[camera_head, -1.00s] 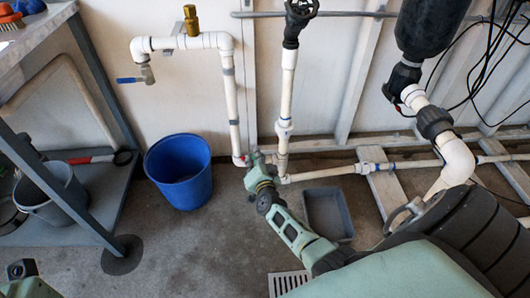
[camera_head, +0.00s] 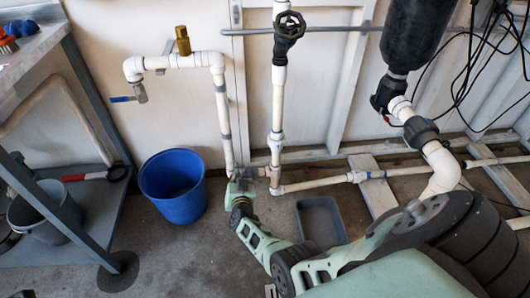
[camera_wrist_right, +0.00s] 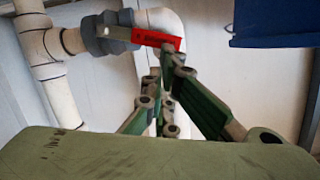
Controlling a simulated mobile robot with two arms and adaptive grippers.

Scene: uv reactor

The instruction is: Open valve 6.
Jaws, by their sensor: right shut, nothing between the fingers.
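In the right wrist view a red lever handle (camera_wrist_right: 158,40) lies across a white pipe elbow beside a grey fitting (camera_wrist_right: 108,32). No valve number can be read. My right gripper (camera_wrist_right: 167,70) is shut and empty, its green fingertips just below the handle in the picture. Whether they touch it I cannot tell. In the head view my right gripper (camera_head: 243,180) is low at the pipe junction between the blue bucket and the vertical pipe, and it hides the valve there. My left gripper is not in view.
A blue bucket (camera_head: 173,187) stands left of the gripper and a grey tray (camera_head: 321,221) lies on the floor to its right. A blue-handled tap (camera_head: 125,99) hangs upper left. Pipes and the wall stand close behind.

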